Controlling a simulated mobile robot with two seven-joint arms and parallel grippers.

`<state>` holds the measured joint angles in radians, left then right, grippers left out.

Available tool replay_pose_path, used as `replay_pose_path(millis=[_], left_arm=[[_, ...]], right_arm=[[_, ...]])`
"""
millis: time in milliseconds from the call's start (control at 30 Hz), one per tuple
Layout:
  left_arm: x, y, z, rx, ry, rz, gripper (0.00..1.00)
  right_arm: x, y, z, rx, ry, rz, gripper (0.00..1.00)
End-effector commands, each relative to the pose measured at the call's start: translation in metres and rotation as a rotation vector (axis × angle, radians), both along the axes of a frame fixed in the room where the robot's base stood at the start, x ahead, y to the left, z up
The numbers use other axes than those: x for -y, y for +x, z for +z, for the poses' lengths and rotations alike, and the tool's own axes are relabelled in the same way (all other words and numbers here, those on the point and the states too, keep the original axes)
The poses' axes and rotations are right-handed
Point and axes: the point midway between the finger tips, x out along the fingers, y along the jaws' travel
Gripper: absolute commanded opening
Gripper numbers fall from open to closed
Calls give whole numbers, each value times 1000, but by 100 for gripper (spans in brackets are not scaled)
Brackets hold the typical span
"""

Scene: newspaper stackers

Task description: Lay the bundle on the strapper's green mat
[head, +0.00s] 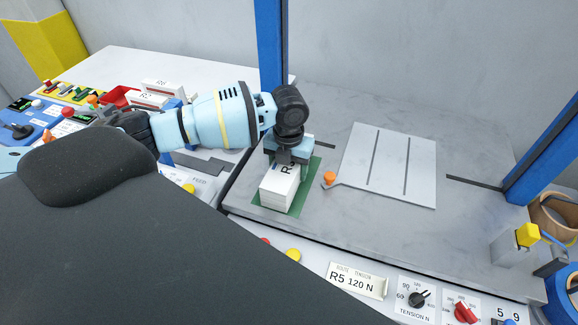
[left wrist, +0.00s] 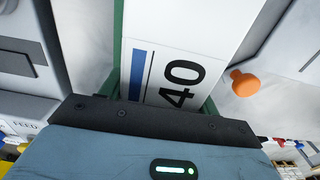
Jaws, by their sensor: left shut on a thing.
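The bundle (head: 278,190) is a white block with black lettering on top, and it is over the green mat (head: 311,176) on the strapper's grey table. My left gripper (head: 287,156) points down and is shut on the bundle's far part. Green shows on both sides of the bundle and in front. I cannot tell whether the bundle rests on the mat or is slightly above it. In the left wrist view the bundle (left wrist: 215,25) shows a blue bar and "40", with a green strip of mat (left wrist: 117,50) beside it. My right gripper is not in view.
An orange knob (head: 329,178) and a pale slotted plate (head: 388,165) are right of the mat. Blue posts (head: 271,45) flank the strapper table. A control panel with dials (head: 418,298) runs along the front. More white bundles (head: 150,98) are at left, beside a red tray (head: 118,96).

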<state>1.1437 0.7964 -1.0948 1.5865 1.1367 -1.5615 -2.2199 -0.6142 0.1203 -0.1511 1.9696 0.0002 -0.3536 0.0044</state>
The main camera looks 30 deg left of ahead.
Motion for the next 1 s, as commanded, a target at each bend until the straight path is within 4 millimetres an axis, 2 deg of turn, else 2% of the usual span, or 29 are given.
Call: replay_pose_path(millis=[300, 333, 500, 833, 1000], left_arm=[[0, 1, -2, 6, -2, 0, 4], [0, 2, -2, 6, -2, 0, 64], [0, 1, -3, 3, -1, 0, 87], [0, -1, -5, -2, 1, 0, 87], [0, 0, 16, 2, -1, -1, 87]], right_arm=[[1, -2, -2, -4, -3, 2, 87], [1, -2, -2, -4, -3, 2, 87], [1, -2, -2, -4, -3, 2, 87], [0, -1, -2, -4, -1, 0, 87], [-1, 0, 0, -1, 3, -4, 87]])
